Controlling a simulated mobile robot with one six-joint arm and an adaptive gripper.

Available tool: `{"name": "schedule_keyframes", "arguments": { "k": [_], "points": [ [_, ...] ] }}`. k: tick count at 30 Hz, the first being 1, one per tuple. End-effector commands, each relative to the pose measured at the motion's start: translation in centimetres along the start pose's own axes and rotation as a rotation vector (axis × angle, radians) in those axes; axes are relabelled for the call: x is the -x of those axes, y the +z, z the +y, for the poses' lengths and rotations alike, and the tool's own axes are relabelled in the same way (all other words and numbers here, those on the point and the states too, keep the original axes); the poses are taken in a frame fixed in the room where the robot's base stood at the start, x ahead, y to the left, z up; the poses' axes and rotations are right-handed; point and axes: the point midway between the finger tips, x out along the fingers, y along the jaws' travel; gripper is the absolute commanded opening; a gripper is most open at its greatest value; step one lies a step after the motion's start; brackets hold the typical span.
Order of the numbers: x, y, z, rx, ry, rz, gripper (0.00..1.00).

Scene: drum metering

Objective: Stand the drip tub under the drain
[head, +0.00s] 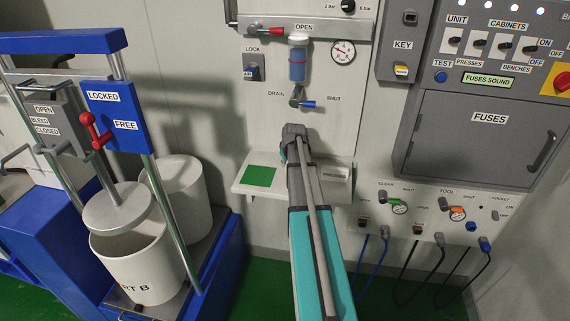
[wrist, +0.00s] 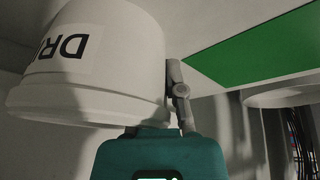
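The drip tub (wrist: 95,75) is white, with a partly visible label starting "DRI" that shows upside down in the wrist view. It fills the left of that view; in the head view I cannot make it out for certain behind my arm. My gripper (head: 293,132) is over the shelf, below the drain valve (head: 296,97) with its blue handle. In the wrist view one grey finger of my gripper (wrist: 178,92) lies close against the tub's side. The other finger is hidden, so I cannot tell whether it grips.
The wall shelf (head: 243,187) bears a green square (head: 259,176) left of my arm and a "PROCESSED" label (head: 335,173) right of it. A blue press with a white drum (head: 140,265) stands left. A fuse cabinet (head: 470,140) and hoses are right.

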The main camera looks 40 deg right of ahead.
Motion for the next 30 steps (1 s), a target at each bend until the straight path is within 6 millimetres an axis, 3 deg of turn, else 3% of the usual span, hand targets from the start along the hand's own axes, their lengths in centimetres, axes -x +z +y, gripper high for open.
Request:
{"name": "schedule_keyframes", "arguments": {
  "k": [1,3,19,30],
  "points": [
    [0.0,0.0,0.0,0.000,0.000,0.000,0.30],
    [0.0,0.0,0.0,0.000,0.000,0.000,0.43],
    [0.4,-0.2,0.0,0.000,0.000,0.000,0.43],
    [2.9,-0.2,0.0,0.001,0.000,0.000,0.43]
  ]
}}
